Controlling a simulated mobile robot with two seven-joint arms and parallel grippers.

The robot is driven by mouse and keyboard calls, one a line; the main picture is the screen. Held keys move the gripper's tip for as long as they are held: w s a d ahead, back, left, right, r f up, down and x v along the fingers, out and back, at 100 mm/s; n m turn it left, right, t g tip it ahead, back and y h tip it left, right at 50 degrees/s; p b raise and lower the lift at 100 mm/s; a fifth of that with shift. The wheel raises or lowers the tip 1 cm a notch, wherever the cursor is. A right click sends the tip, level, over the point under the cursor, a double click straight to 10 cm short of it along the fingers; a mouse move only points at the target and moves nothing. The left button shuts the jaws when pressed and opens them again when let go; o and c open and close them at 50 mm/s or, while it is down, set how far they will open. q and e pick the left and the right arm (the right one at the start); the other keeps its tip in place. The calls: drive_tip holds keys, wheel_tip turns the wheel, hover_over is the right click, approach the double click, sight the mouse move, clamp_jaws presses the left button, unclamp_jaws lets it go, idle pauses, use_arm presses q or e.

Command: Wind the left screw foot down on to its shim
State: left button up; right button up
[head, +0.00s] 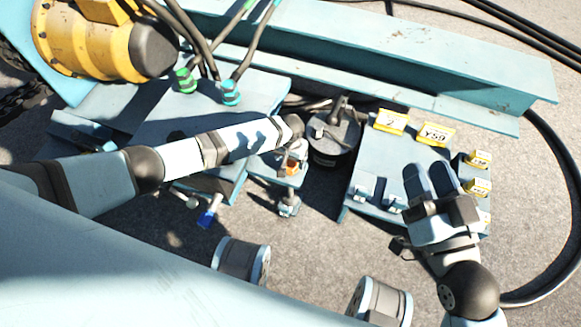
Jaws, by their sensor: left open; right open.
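A screw foot (288,205) stands at the front corner of a blue bracket (276,182), its threaded part and pad low near the ground. I cannot tell whether the pad touches a shim; no shim is clearly visible. My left gripper (291,157) is open, pointing down just above this bracket corner, with an orange part (292,169) at its fingers. Whether the fingers surround the screw head is hidden. My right gripper (429,172) is open and empty, over the blue plate (373,165) on the right.
Yellow labelled blocks (435,134) sit on the right plate. A dark round canister (334,135) stands between plate and bracket. A blue beam (400,55) crosses behind. A yellow motor (85,40) and hoses are at upper left. A blue-tipped fitting (208,217) projects left of the foot. Cable loops at right.

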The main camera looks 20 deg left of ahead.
sight(290, 164)
use_arm(q)
wheel_tip(290, 164, down, 4)
drive_tip(key=shift+f+b, duration=0.1)
drive_tip(key=shift+b, duration=0.65)
use_arm(e)
wheel_tip(290, 164, down, 3)
drive_tip(key=shift+w+a+f+g, duration=0.1)
drive_tip(key=shift+a+g, duration=0.05)
drive_tip(key=shift+g, duration=0.45)
use_arm(q)
drive_tip(key=shift+c, duration=0.4)
drive_tip(key=c, duration=0.8)
